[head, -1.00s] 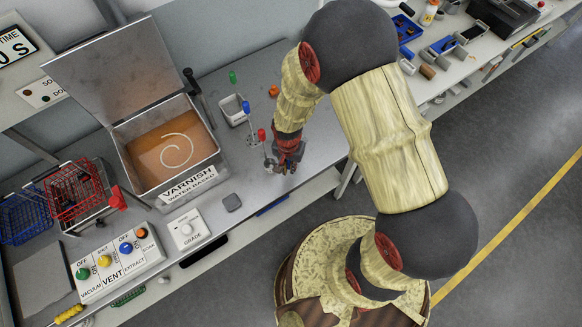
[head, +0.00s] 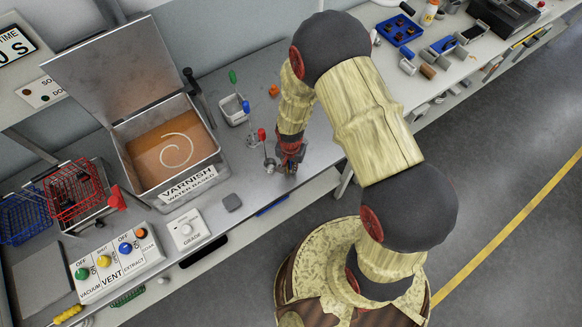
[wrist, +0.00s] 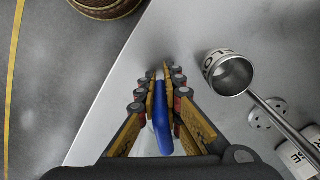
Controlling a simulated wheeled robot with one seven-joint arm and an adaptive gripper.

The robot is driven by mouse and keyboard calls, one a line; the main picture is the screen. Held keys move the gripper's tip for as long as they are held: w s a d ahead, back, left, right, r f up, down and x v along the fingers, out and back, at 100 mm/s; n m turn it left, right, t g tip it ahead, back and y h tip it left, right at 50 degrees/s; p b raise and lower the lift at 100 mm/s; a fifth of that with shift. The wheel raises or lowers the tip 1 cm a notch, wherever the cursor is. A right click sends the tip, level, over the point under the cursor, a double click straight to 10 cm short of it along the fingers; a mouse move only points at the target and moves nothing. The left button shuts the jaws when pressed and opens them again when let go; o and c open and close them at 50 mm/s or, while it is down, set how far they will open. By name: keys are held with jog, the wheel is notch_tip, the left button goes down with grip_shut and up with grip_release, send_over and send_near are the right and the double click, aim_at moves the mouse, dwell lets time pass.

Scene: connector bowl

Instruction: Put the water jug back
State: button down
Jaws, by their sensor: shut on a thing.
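My gripper (head: 291,166) is low over the grey bench near its front edge, right of the varnish tank. In the wrist view, my gripper (wrist: 160,75) is shut on a blue handle-like part (wrist: 160,120) with a pale, clear body beside it. This looks like the water jug; most of it is hidden by the fingers and the wrist. In the head view the jug is hidden behind my gripper, and I cannot tell whether it touches the bench.
A small labelled cup (wrist: 229,73) with a long metal handle stands close to the right of my fingers in the wrist view. The bench edge (wrist: 104,97) is close.

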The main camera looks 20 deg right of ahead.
jog(key=c, duration=2)
grip_release()
jog(key=shift+f, duration=0.1)
jog(key=shift+o, duration=0.2)
notch_tip(320, 180, up, 12)
jog(key=shift+a+r+p, duration=0.1)
jog(key=shift+p, duration=0.35)
notch_tip(320, 180, up, 13)
jog(key=d+n+t, duration=0.1)
jog(key=d+n, duration=0.1)
jog(key=s+d+r+n+t, duration=0.2)
jog(key=s+r, duration=0.5)
jog(key=r, duration=0.4)
jog(key=s+d+r+n+t, duration=0.1)
jog(key=s+r+n+t, duration=0.1)
jog(key=s+r, duration=0.6)
notch_tip(320, 180, up, 4)
jog(key=shift+d+r+n, duration=0.15)
jog(key=shift+d+n, duration=0.25)
jog(key=shift+n, duration=0.1)
